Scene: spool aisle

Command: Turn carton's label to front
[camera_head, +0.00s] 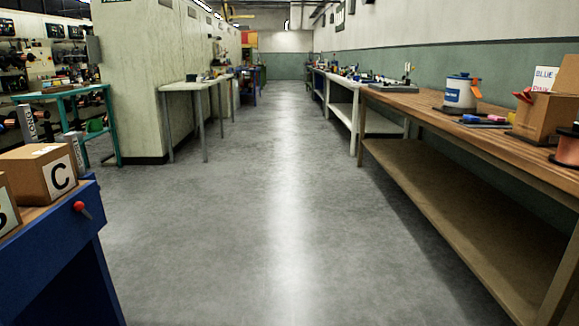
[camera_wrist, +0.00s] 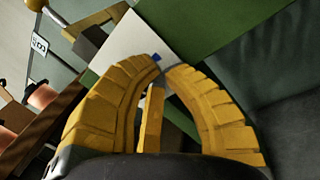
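A brown carton (camera_head: 47,176) sits on the blue stand (camera_head: 62,268) at the left of the head view, with a black "C" label on its right-hand visible face. Another carton (camera_head: 5,208) is cut off by the left edge, with part of a label showing. I cannot tell which carton the task means. My gripper (camera_wrist: 163,68) shows in the wrist view with curved yellow fingers. Their tips lie close together with a narrow gap, and no carton shows between them. Whether it counts as shut is unclear. It is not in the head view.
A wooden bench (camera_head: 440,110) at right carries a white tub (camera_head: 460,94), an open carton (camera_head: 545,115) with a "BLUE" card and an orange spool (camera_head: 567,150). A red knob (camera_head: 80,207) juts from the blue stand. The middle aisle floor (camera_head: 255,220) is clear.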

